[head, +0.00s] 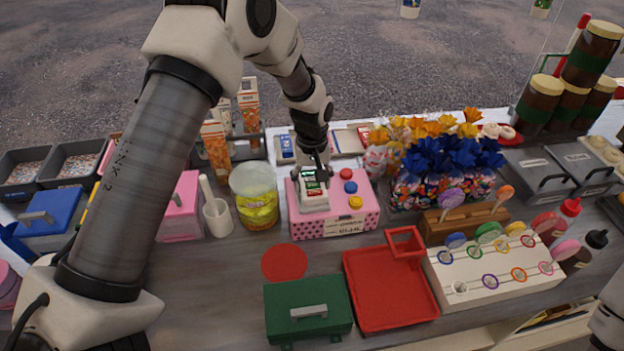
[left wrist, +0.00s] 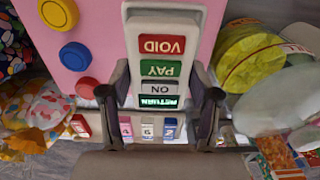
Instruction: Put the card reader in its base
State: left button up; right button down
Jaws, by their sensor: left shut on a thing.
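The card reader (head: 314,184) is a pale device with a small dark-green screen and red, green and grey keys marked VOID, PAY and NO. It also shows in the left wrist view (left wrist: 163,68), upside down. My left gripper (head: 311,174) is shut on its sides, near the screen end. A pale base (head: 314,205) sits on top of the pink dotted box (head: 345,222), directly at the reader's lower end. I cannot tell whether the reader is fully seated in it or just above it. My right gripper is out of view.
Blue, red and yellow buttons (head: 350,187) stand beside the base. A tub of yellow sweets (head: 256,195) is to the left, and flower-topped sweets (head: 445,165) are to the right. A red tray (head: 390,292) and green case (head: 308,312) lie in front.

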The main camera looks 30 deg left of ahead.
pick_arm(q)
jog(key=shift+s+f, duration=0.1)
jog(key=shift+f, duration=0.15)
jog(key=o, duration=1.5)
notch_tip(320, 180, up, 9)
jog(key=p, duration=0.7)
jog(key=shift+r+p, duration=0.1)
jog(key=shift+p, duration=0.2)
